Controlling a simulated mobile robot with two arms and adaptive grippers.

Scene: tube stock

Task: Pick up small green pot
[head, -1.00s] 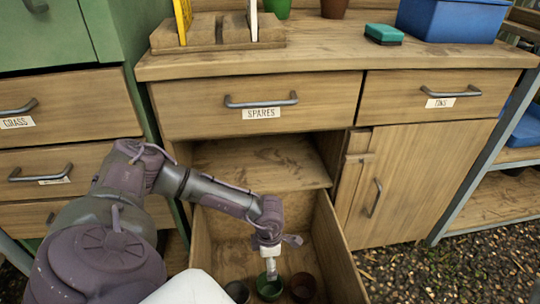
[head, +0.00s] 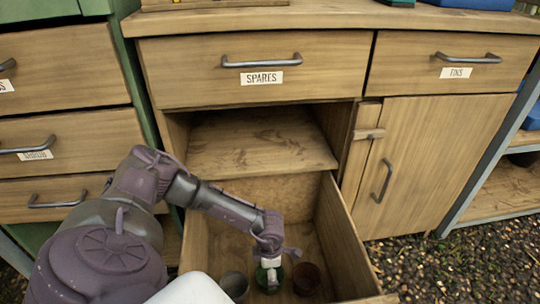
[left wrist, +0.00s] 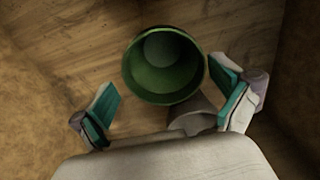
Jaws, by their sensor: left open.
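The small green pot (left wrist: 163,97) stands in the open lower drawer (head: 335,222). In the left wrist view its open mouth faces the camera, between and just beyond the two fingers. My left gripper (left wrist: 165,103) is open, with teal pads on either side of the pot and gaps on both sides. In the head view my left gripper (head: 270,264) is over the green pot (head: 268,280) and hides part of it. A grey pot (head: 234,286) stands to its left and a brown pot (head: 307,278) to its right. My right gripper is not in view.
The drawer walls close in around the pots. Above is an open shelf (head: 250,150) and a shut drawer labelled SPARES (head: 257,75). A shut cabinet door (head: 405,165) is at right. The drawer floor behind the pots looks clear.

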